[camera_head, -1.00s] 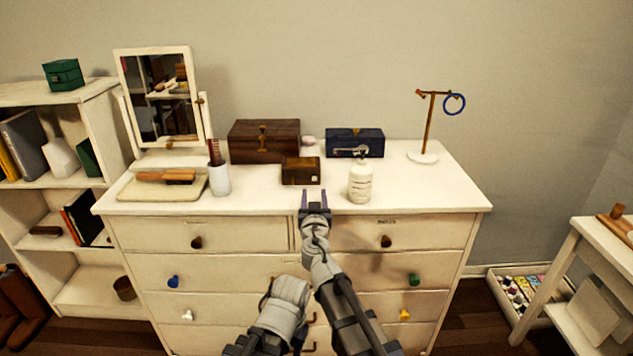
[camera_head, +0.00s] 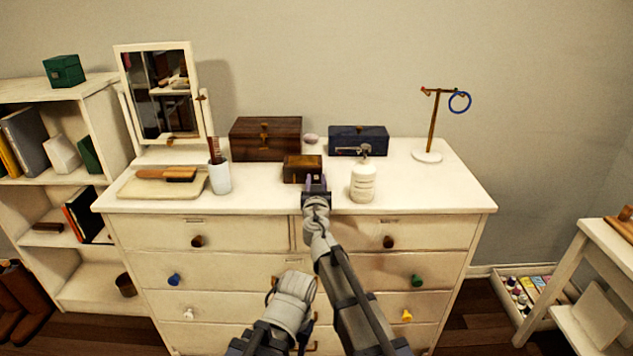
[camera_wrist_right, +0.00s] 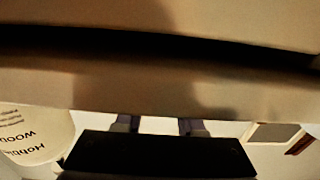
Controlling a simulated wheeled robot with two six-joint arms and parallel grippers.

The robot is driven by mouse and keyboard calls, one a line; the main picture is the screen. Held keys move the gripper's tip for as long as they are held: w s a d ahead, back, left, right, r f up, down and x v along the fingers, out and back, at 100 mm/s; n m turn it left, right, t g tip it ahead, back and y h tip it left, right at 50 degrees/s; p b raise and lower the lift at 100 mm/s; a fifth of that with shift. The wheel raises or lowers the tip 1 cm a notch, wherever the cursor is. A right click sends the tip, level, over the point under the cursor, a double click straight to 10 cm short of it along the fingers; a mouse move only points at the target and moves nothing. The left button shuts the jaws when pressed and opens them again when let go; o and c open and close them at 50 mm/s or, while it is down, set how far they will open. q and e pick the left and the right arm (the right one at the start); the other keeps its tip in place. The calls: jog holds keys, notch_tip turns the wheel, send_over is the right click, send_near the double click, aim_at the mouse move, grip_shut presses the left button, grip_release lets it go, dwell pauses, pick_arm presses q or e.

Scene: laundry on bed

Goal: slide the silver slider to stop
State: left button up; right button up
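I cannot make out a silver slider for certain in either view. A small brown wooden box (camera_head: 302,166) with a pale patch low on its front right stands near the dresser's front edge. My right gripper (camera_head: 316,181) is just in front of this box and overlaps its lower right corner in the head view; contact cannot be told. In the wrist view its two fingers (camera_wrist_right: 158,125) are apart with nothing seen between them. My left gripper (camera_head: 290,290) is low in front of the drawers, and its fingertips are hidden.
A white pump bottle (camera_head: 363,183) stands close right of my right gripper; it also shows in the wrist view (camera_wrist_right: 30,138). A larger wooden box (camera_head: 265,139), a blue box (camera_head: 359,138) and a ring stand (camera_head: 432,130) are behind. A cup (camera_head: 219,179) stands left.

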grip_shut()
dwell(1.1)
